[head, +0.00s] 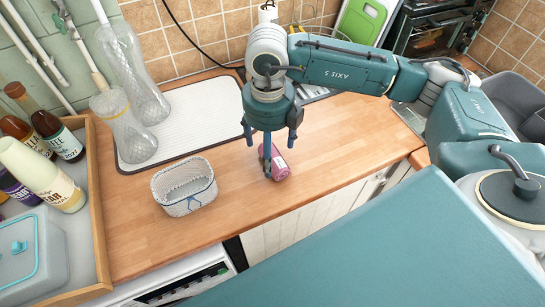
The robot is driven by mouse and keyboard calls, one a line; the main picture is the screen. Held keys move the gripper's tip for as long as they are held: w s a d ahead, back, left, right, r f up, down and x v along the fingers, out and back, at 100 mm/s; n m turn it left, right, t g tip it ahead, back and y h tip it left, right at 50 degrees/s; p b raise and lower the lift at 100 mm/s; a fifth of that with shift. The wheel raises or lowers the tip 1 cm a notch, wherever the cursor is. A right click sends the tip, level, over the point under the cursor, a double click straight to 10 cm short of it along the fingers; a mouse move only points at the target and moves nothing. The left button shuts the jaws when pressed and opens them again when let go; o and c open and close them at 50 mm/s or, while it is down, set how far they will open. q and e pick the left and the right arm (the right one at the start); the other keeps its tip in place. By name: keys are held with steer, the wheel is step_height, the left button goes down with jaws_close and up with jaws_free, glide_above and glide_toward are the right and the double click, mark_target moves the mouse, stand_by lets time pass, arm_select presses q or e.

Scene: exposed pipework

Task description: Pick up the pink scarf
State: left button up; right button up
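A small pink rolled object (280,168), which may be the scarf, lies on the wooden counter in the head view. It is roughly cylindrical, with a darker end and a pale patch. My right gripper (270,146) points down just above and behind it, with its dark blue fingers spread apart. One finger overlaps the pink object's left side; I cannot tell whether it touches. My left gripper is not in view.
A small whitish basket (185,188) stands left of the pink object. A white ribbed drying mat (190,118) lies behind, with glass vessels (125,122) on its left. A wooden tray (98,215) with bottles fills the far left. The counter (335,145) is clear to the right.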

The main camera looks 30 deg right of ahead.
steer(key=shift+f+p, duration=0.45)
steer(key=shift+f, duration=1.35)
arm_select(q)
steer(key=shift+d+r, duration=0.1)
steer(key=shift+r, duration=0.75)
arm_select(e)
steer(key=c, duration=1.3)
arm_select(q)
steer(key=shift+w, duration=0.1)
arm_select(e)
steer(key=shift+r, duration=0.1)
steer(key=shift+w+a+r, duration=0.1)
steer(key=shift+r, duration=0.4)
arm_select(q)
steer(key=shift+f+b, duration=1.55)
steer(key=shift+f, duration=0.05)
arm_select(e)
steer(key=shift+r, duration=9.5)
